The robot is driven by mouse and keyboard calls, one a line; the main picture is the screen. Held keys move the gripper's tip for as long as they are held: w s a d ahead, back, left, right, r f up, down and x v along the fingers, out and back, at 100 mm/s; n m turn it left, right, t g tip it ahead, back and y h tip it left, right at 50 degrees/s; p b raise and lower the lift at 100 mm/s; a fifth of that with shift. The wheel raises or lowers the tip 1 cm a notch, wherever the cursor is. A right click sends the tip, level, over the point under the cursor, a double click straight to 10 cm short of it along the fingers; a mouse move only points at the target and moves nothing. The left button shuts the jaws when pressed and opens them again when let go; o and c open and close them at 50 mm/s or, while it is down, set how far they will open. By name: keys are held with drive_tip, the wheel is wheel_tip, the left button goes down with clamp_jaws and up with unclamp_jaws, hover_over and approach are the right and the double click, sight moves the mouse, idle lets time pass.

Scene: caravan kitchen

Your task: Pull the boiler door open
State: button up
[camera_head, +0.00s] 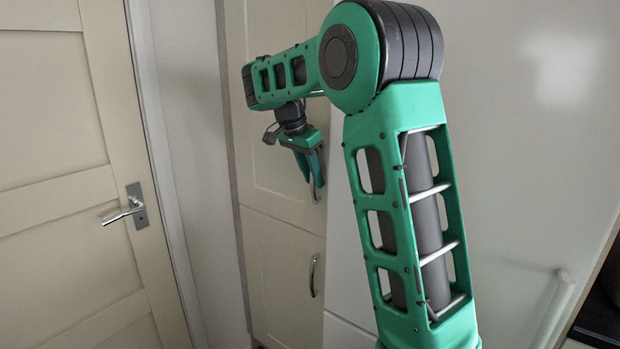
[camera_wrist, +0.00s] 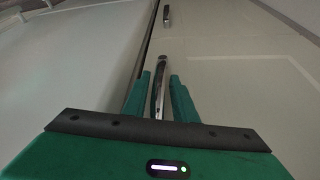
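The boiler door appears to be the upper cream panel door (camera_head: 275,165) of the tall cupboard in the head view; it looks shut. Its slim metal handle (camera_head: 316,192) is upright near the right edge, partly hidden by my gripper (camera_head: 312,178). In the wrist view, the door face (camera_wrist: 230,70) fills the right side. The metal handle (camera_wrist: 158,85) runs between the two green fingers of my gripper (camera_wrist: 160,77). The fingers are apart, with a narrow gap to the handle on each side. Whether either finger touches the handle is unclear.
A lower cupboard door (camera_head: 280,270) has its own curved handle (camera_head: 313,275); a second handle also shows in the wrist view (camera_wrist: 166,14). A cream room door (camera_head: 60,170) with a lever handle (camera_head: 125,210) stands left. A large pale panel (camera_head: 530,130) is right of my arm.

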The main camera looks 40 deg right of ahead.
drive_tip(key=shift+c, duration=0.3)
clamp_jaws()
drive_tip(key=shift+w+r, duration=0.1)
drive_tip(key=shift+r, duration=0.05)
idle(0.9)
